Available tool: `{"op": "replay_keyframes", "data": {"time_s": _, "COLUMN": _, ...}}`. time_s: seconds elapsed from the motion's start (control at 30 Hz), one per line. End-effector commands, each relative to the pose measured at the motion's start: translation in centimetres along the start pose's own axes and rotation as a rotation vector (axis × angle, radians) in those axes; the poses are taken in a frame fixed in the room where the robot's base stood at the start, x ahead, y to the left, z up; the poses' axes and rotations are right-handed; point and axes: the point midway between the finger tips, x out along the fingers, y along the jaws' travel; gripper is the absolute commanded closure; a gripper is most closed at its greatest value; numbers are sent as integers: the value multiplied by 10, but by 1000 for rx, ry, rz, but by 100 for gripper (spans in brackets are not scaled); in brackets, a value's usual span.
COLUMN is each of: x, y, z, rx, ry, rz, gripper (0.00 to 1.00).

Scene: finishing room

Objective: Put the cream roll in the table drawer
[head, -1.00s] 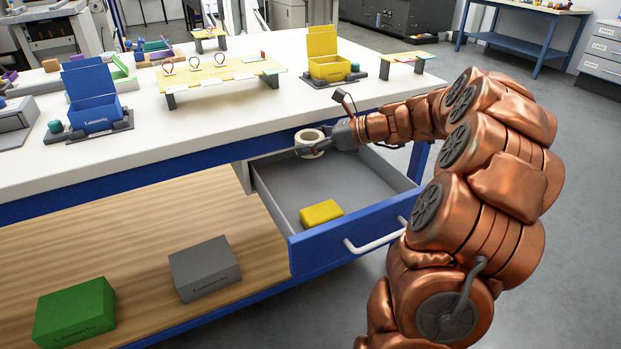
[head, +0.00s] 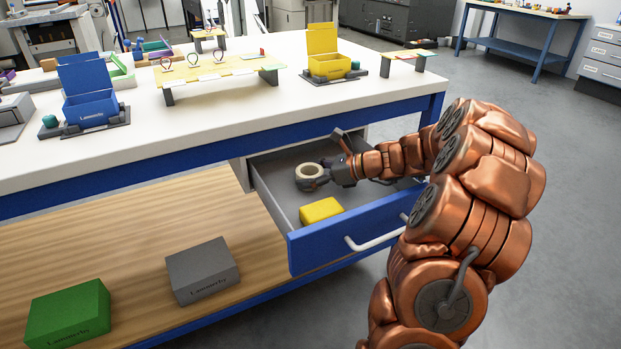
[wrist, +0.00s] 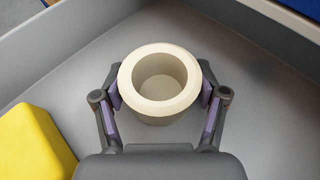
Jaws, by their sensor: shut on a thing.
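The cream roll (head: 309,171) is a short ring with a hollow middle. My gripper (head: 325,174) is shut on it inside the open table drawer (head: 277,190). In the wrist view the roll (wrist: 160,83) sits upright between the two fingers of my gripper (wrist: 160,98), with a pad on each side. The grey drawer floor (wrist: 255,125) shows around and through the roll. I cannot tell whether the roll touches the floor.
A yellow block (head: 321,211) lies in the drawer near its blue front (head: 350,231), and shows at lower left in the wrist view (wrist: 30,145). The white tabletop (head: 220,121) overhangs the drawer's back. A grey box (head: 203,271) and a green box (head: 68,314) lie on the wooden shelf.

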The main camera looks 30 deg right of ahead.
Motion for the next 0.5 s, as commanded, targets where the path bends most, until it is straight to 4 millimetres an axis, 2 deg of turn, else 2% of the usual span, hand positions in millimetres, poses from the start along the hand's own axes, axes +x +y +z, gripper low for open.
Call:
{"op": "replay_keyframes", "data": {"time_s": 0.3, "x": 2, "y": 0, "z": -1, "rx": 1, "ry": -1, "rz": 1, "gripper": 63}}
{"op": "replay_keyframes", "data": {"time_s": 0.33, "x": 2, "y": -1, "z": -2, "rx": 1, "ry": -1, "rz": 0, "gripper": 27}}
{"op": "replay_keyframes", "data": {"time_s": 0.5, "x": 2, "y": -1, "z": -2, "rx": 1, "ry": 0, "rz": 0, "gripper": 9}}
